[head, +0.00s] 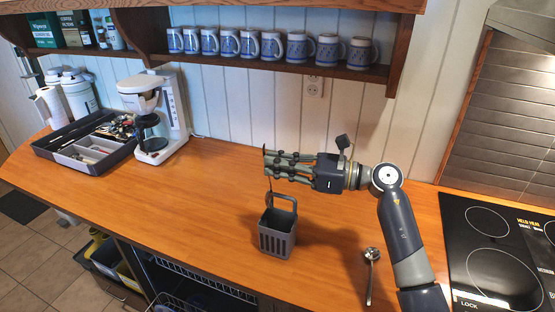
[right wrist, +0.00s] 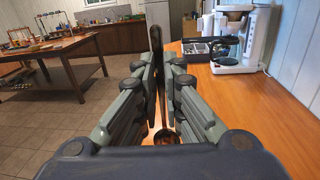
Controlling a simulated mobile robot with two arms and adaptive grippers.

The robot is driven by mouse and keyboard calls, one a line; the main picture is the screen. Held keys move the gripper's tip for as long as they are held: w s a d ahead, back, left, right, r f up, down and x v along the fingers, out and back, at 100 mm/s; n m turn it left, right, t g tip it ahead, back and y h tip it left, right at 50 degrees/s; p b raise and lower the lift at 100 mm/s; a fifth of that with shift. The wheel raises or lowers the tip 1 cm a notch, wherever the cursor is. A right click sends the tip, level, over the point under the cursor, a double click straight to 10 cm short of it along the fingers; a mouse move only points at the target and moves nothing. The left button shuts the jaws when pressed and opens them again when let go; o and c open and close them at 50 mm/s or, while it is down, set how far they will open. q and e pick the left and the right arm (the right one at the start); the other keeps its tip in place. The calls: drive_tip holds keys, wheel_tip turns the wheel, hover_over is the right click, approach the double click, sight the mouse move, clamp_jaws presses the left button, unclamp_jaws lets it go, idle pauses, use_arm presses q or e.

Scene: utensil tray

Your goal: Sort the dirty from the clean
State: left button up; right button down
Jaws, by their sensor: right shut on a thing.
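My right gripper (head: 268,163) is shut on a thin dark utensil (right wrist: 157,65), held roughly upright between the fingers; its rounded, brownish lower end looks like a spoon bowl, though the fingers hide much of it. The gripper is above the grey slotted utensil basket (head: 274,243), which stands on the counter with its handle up. I cannot tell whether the basket holds anything. A metal spoon (head: 369,283) lies on the counter at right, too small to judge clean or dirty. A dark utensil tray (head: 65,160) with several utensils is at far left. My left gripper is out of view.
A white coffee maker (head: 158,110) stands beside the tray, with white canisters (head: 80,98) behind it. The stove (head: 495,265) is at far right. Open wire racks (head: 195,290) show below the counter's front edge. The middle of the counter (head: 210,190) is clear.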

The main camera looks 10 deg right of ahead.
sight(271, 189)
wheel_tip(271, 189, down, 8)
drive_tip(key=b, duration=0.6)
drive_tip(key=shift+r, duration=0.2)
drive_tip(key=c, duration=1.7)
unclamp_jaws()
drive_tip(key=shift+o, duration=0.2)
drive_tip(key=shift+d, duration=0.1)
drive_tip(key=v, duration=1.2)
